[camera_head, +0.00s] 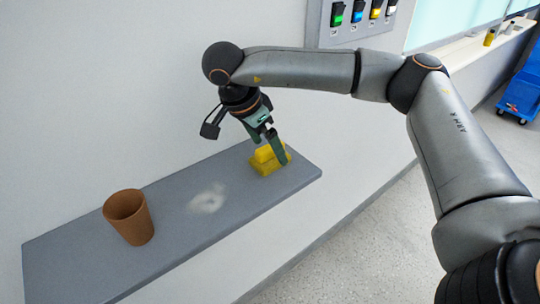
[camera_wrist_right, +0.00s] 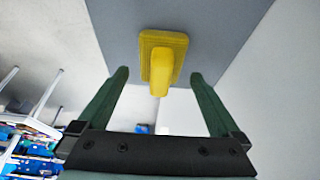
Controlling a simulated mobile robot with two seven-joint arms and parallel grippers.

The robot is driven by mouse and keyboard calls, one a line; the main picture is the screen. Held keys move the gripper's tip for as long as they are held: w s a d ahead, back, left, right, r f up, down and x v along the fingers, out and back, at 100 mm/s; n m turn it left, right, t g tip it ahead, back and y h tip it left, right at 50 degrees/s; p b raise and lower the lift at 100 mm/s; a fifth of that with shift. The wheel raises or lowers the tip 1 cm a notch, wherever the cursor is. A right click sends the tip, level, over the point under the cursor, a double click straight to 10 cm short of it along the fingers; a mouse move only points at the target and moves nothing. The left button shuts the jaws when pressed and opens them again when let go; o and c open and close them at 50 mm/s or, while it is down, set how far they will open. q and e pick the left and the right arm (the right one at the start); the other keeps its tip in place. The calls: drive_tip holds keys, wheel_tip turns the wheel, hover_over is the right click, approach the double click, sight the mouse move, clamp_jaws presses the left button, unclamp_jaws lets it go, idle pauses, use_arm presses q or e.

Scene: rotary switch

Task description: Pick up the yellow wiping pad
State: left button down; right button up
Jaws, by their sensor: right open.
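The yellow wiping pad (camera_head: 268,160) lies on the grey wall shelf (camera_head: 180,228), near its right end. It has a flat base with a raised grip on top. My right gripper (camera_head: 275,146) is above the pad, and one finger partly covers it in the head view. In the right wrist view the pad (camera_wrist_right: 162,58) shows ahead of the fingertips, between their lines. The two green fingers of the right gripper (camera_wrist_right: 158,78) are spread apart with nothing between them. My left gripper is not in view.
A brown pot (camera_head: 128,217) stands on the shelf's left part. A whitish smudge (camera_head: 207,200) marks the shelf between pot and pad. A panel of coloured switches (camera_head: 362,14) is on the wall above. A blue cart (camera_head: 522,95) stands far right.

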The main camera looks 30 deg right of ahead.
drive_tip(key=shift+x, duration=1.2)
drive_tip(key=c, duration=1.3)
drive_tip(key=shift+r, duration=0.1)
drive_tip(key=shift+r, duration=0.5)
drive_tip(key=s+a+r, duration=0.7)
drive_tip(key=s+r, duration=0.4)
drive_tip(key=shift+s+a+r+p, duration=0.3)
drive_tip(key=shift+a+r+p, duration=0.1)
drive_tip(key=shift+p, duration=0.05)
